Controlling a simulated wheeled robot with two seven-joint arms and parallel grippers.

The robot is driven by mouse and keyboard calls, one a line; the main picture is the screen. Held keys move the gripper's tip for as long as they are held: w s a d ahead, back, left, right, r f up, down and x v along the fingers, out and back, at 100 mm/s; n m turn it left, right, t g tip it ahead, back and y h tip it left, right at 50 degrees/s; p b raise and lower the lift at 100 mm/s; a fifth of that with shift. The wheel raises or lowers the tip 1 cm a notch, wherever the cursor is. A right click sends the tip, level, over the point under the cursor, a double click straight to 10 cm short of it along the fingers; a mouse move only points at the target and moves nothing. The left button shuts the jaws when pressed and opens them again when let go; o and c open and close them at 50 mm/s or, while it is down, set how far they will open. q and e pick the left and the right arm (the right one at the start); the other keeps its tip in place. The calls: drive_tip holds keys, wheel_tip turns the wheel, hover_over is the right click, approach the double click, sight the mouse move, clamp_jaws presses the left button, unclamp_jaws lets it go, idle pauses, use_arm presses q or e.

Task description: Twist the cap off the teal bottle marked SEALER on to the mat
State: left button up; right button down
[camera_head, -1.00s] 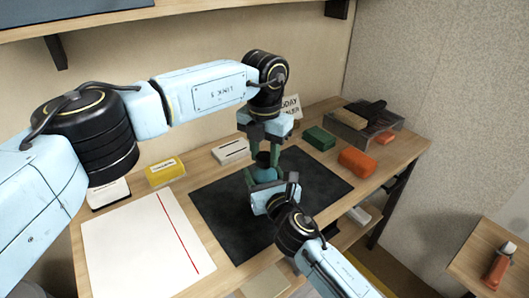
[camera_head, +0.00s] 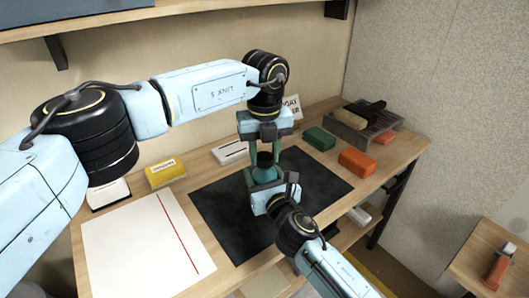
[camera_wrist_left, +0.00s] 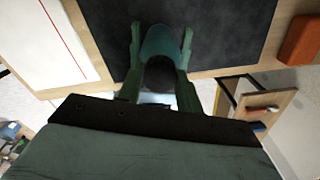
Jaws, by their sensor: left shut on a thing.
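The teal bottle (camera_head: 264,173) stands upright over the black mat (camera_head: 225,215); no lettering on it is readable. Its dark cap (camera_head: 265,158) is at the top, in line with the bottle; I cannot tell whether a gap parts them. My left gripper (camera_head: 264,152) points down from above and is shut on the cap. The left wrist view shows the dark cap (camera_wrist_left: 160,73) between its green fingers, with the teal bottle (camera_wrist_left: 160,40) beyond. My right gripper (camera_head: 264,184) reaches in from the front with its fingers on either side of the bottle; it seems closed on it.
A white sheet with a red line (camera_head: 135,235) lies left of the mat. A yellow box (camera_head: 165,173) and a white box (camera_head: 230,152) stand behind. A green block (camera_head: 319,138), an orange block (camera_head: 357,162) and a tray (camera_head: 385,130) are at right. The mat's right part is bare.

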sight(265, 156)
use_arm(q)
drive_tip(key=shift+r, duration=0.15)
use_arm(e)
drive_tip(key=shift+f, duration=0.1)
use_arm(q)
drive_tip(key=shift+r, duration=0.95)
drive_tip(key=shift+r, duration=2)
use_arm(e)
drive_tip(key=shift+c, duration=2.1)
unclamp_jaws()
